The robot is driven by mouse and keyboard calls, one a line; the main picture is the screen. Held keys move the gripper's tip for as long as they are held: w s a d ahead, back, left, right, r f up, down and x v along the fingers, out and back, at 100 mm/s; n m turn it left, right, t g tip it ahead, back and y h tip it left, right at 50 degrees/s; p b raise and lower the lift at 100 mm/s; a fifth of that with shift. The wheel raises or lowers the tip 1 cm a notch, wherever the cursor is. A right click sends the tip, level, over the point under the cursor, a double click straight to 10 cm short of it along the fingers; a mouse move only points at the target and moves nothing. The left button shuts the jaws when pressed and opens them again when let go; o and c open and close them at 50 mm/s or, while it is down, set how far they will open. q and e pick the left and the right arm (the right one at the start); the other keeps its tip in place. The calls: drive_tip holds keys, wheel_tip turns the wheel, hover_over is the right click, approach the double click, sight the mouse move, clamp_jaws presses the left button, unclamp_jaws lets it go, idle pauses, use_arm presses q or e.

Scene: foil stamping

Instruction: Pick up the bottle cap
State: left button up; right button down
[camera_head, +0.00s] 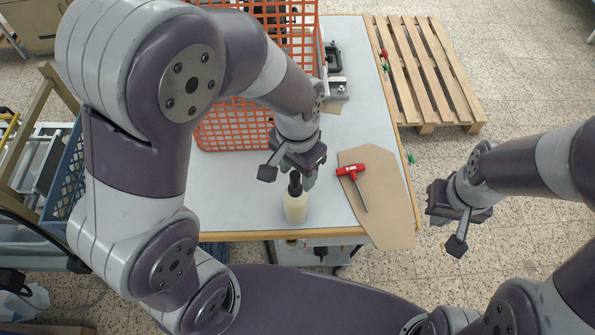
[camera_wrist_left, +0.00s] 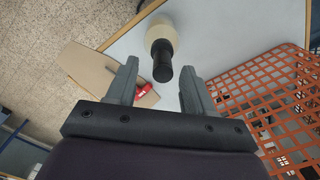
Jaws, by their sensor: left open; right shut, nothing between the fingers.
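A bottle with a pale cream body (camera_head: 295,208) and a black cap (camera_head: 295,182) stands upright near the front edge of the table. My left gripper (camera_head: 290,178) is just above and behind the cap. In the left wrist view, the black cap (camera_wrist_left: 162,62) lies between and beyond the fingertips of my open left gripper (camera_wrist_left: 158,78), with the pale bottle body (camera_wrist_left: 160,32) behind it. I cannot tell whether a finger touches the cap. My right gripper (camera_head: 447,228) is shut and empty, off the right side of the table.
A red-handled tool (camera_head: 352,171) lies on a brown board (camera_head: 385,205) right of the bottle. An orange crate (camera_head: 235,128) stands behind my left arm; it also shows in the left wrist view (camera_wrist_left: 268,97). A metal fixture (camera_head: 336,88) sits at the back. A wooden pallet (camera_head: 425,75) is on the floor.

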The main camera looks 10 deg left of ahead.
use_arm(q)
drive_tip(key=shift+s+f, duration=0.15)
drive_tip(key=shift+f, duration=0.3)
drive_tip(key=shift+s+a+f, duration=0.1)
drive_tip(key=shift+a+f, duration=0.05)
drive_tip(key=shift+a, duration=0.15)
drive_tip(key=shift+d, duration=0.15)
clamp_jaws()
